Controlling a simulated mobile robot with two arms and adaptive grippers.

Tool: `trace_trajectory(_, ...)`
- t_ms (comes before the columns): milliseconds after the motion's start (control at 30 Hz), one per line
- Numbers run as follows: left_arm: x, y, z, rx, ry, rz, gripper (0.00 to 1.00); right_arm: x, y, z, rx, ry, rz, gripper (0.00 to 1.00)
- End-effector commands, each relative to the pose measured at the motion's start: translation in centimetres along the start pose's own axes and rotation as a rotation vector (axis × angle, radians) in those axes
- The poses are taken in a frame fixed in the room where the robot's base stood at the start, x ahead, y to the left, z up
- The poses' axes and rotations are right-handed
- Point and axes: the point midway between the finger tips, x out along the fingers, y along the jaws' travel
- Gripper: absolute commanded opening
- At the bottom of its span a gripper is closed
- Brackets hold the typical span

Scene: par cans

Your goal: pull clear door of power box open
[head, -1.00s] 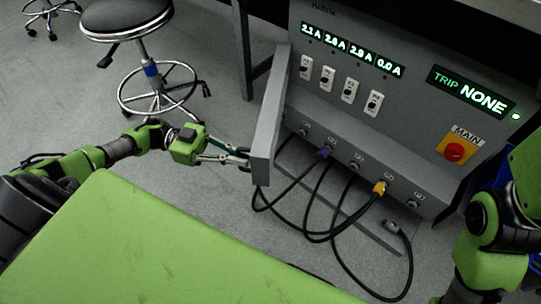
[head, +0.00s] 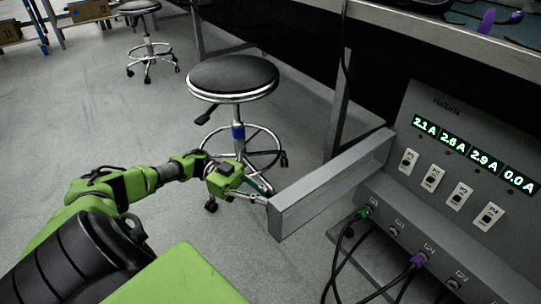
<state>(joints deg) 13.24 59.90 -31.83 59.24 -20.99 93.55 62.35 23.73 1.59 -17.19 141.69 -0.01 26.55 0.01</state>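The power box (head: 440,165) stands at the right, with lit current readouts, several switches and a row of sockets below. Its door (head: 335,185), a grey-framed panel, stands out from the box's left side toward the front left. The front of the box with its switches is uncovered. My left gripper (head: 265,197) is at the door's outer left edge and its fingertips appear to touch it. Whether the fingers are closed on the edge is too small to tell. My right gripper is out of view.
Black cables run from a green plug (head: 366,212) and a purple plug (head: 418,260) at the box's lower front. A black stool (head: 233,78) stands behind my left gripper, with another stool farther back. Grey floor at the left is open.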

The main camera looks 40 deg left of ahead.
Motion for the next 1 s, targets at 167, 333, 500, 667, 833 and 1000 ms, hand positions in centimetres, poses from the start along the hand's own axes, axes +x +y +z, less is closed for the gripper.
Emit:
trace_trajectory(167, -0.1, 0.2, 0.2, -0.006, -0.006, 0.003, 0.00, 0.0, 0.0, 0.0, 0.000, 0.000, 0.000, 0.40)
trace_trajectory(333, -0.1, 0.2, 0.2, -0.006, -0.006, 0.003, 0.20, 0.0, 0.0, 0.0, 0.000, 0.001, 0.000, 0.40)
trace_trajectory(500, -0.1, 0.1, 0.2, -0.004, -0.004, 0.002, 0.24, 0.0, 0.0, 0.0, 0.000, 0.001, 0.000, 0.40)
trace_trajectory(667, 0.0, 0.1, 0.1, -0.003, -0.003, 0.002, 0.24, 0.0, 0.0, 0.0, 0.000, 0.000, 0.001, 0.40)
trace_trajectory(833, -0.9, 0.0, 0.1, -0.003, -0.004, -0.001, 0.24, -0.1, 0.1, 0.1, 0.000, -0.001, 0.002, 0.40)
trace_trajectory(1000, -3.2, -0.1, 0.1, -0.003, -0.004, -0.003, 0.24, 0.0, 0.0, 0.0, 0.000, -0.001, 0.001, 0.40)
